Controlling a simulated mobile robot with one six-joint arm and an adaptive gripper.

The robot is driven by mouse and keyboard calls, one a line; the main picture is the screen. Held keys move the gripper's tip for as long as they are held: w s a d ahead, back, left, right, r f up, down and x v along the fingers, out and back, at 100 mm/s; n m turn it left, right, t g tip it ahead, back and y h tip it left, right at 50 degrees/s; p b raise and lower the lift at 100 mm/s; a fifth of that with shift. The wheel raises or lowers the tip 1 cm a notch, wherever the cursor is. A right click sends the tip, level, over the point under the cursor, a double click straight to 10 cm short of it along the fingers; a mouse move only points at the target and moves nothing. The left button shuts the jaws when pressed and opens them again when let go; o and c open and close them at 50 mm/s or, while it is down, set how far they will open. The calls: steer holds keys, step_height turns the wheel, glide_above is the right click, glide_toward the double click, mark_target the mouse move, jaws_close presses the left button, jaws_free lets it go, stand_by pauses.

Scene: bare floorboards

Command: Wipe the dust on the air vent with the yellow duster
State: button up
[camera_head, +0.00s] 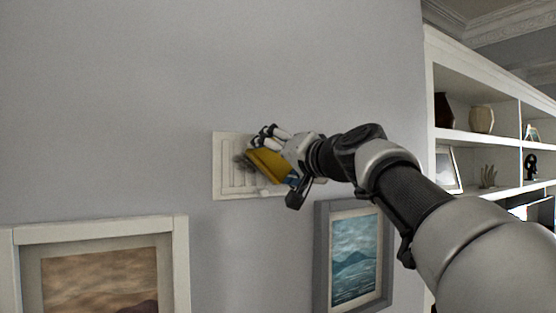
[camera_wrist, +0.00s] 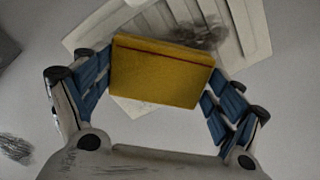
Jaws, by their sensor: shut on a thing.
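The white air vent (camera_head: 222,180) is mounted on the grey wall, and it also shows at the top of the wrist view (camera_wrist: 100,32). A dark dust smudge (camera_wrist: 207,34) is on its slats, just beyond the duster; part of it shows in the head view (camera_head: 242,161). The yellow duster (camera_head: 268,164) is a block, seen in the wrist view (camera_wrist: 160,75) between the blue finger pads. My gripper (camera_wrist: 160,82) is shut on the duster at its two ends and holds it in front of the vent. I cannot tell whether the duster touches the slats.
A framed brown landscape (camera_head: 100,280) hangs below left of the vent. A grey-framed blue seascape (camera_head: 355,258) hangs below right, under my arm. White shelves (camera_head: 480,140) with a vase (camera_head: 482,120) stand at the right. The wall above the vent is bare.

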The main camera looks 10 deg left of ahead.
mark_target(257, 159)
steer(key=w+d, duration=0.2)
steer(key=d, duration=0.1)
steer(key=shift+w+f, duration=0.1)
steer(key=shift+w, duration=0.05)
steer(key=shift+s+a+b, duration=0.1)
steer(key=shift+s+a, duration=0.7)
steer(key=shift+a, duration=0.25)
steer(key=shift+s+a+b, duration=0.15)
steer(key=shift+s+a, duration=0.65)
steer(key=shift+a, duration=0.3)
steer(key=shift+s+a+b, duration=0.1)
steer(key=shift+s+a, duration=0.7)
steer(key=shift+a, duration=0.25)
steer(key=shift+s+a+p, duration=0.15)
steer(key=shift+s+a, duration=0.5)
steer(key=shift+a, duration=0.2)
steer(key=shift+s+a+p, duration=0.15)
steer(key=shift+s+a, duration=0.45)
steer(key=shift+a, duration=0.2)
steer(key=shift+d, duration=0.1)
steer(key=shift+s+d+b, duration=0.3)
steer(key=shift+s+b, duration=0.15)
steer(key=shift+b, duration=0.1)
steer(key=shift+b+v, duration=1.05)
steer(key=shift+v, duration=1.35)
